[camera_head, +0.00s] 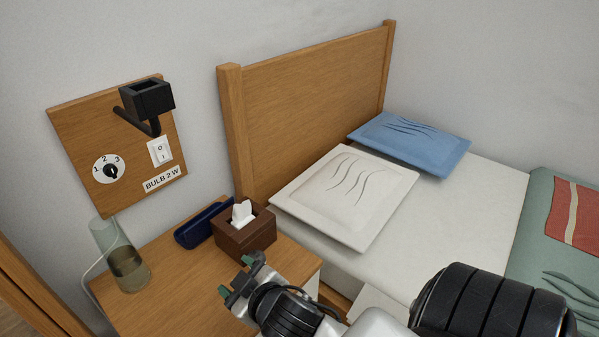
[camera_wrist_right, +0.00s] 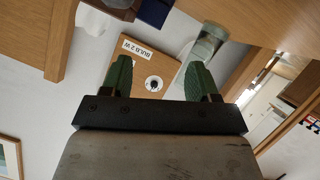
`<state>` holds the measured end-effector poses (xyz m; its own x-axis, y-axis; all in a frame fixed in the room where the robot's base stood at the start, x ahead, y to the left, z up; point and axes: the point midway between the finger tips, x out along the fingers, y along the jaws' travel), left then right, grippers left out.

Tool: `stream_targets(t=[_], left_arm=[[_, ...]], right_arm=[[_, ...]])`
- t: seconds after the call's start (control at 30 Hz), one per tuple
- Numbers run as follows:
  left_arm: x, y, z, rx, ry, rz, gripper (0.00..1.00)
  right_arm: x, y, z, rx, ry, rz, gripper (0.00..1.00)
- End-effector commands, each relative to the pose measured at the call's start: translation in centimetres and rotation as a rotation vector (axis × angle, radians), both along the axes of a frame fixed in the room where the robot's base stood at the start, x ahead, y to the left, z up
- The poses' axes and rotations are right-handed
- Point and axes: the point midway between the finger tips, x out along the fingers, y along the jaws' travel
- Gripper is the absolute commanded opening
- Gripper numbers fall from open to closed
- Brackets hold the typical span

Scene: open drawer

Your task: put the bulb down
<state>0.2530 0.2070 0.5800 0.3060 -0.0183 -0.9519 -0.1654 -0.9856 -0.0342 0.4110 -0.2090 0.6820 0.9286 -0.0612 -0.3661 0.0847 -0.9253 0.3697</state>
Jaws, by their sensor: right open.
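No bulb can be made out in either view. A wooden wall panel (camera_head: 85,112) carries a black lamp fixture (camera_head: 147,98), a dial marked 1 2 3 (camera_head: 109,170), a white switch (camera_head: 160,151) and a label reading BULB 2 W (camera_head: 161,179). My right gripper (camera_head: 236,276) is over the right front part of the wooden nightstand (camera_head: 180,290), in front of the tissue box. Its green-tipped fingers are apart with nothing between them; the gap also shows in the right wrist view (camera_wrist_right: 160,70). My left gripper is not in view.
On the nightstand stand a brown tissue box (camera_head: 245,236), a dark blue case (camera_head: 203,225) and a clear glass vessel (camera_head: 128,270) with a brownish lower part. A bed with a wooden headboard (camera_head: 300,95), a white pillow (camera_head: 345,195) and a blue pillow (camera_head: 410,143) is at right.

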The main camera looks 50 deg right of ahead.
Motion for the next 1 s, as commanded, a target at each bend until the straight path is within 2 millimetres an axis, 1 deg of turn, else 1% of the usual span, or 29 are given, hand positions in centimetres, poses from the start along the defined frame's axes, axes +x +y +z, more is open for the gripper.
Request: stream_targets(t=[0.03, 0.07, 0.1, 0.13, 0.2, 0.3, 0.33, 0.4, 0.47, 1.0], left_arm=[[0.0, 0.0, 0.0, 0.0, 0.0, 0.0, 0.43], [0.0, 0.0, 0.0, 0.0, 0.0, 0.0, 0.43], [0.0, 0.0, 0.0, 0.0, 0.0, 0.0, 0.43], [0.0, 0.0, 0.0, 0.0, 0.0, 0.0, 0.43], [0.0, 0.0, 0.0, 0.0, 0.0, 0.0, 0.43], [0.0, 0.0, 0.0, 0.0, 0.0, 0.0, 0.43], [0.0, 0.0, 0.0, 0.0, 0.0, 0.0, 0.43], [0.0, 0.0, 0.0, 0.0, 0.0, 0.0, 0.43], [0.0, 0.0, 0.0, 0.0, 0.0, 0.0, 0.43], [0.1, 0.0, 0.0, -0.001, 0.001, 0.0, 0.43]], right_arm=[[-2.6, -0.5, -2.8, 0.049, 0.167, -0.047, 0.6], [-4.1, -0.6, -4.2, 0.075, 0.262, -0.068, 0.6], [-6.1, -0.7, -5.8, 0.103, 0.381, -0.087, 0.6], [-7.6, -0.6, -6.8, 0.122, 0.463, -0.098, 0.6], [-10.7, -0.4, -8.4, 0.161, 0.625, -0.11, 0.6], [-13.9, 0.0, -9.7, 0.196, 0.783, -0.11, 0.6], [-14.6, 0.0, -9.9, 0.202, 0.814, -0.11, 0.6], [-15.5, 0.2, -10.1, 0.212, 0.861, -0.106, 0.6], [-15.9, 0.2, -10.2, 0.214, 0.879, -0.106, 0.6], [-15.7, 0.2, -10.3, 0.212, 0.878, -0.106, 0.6]])
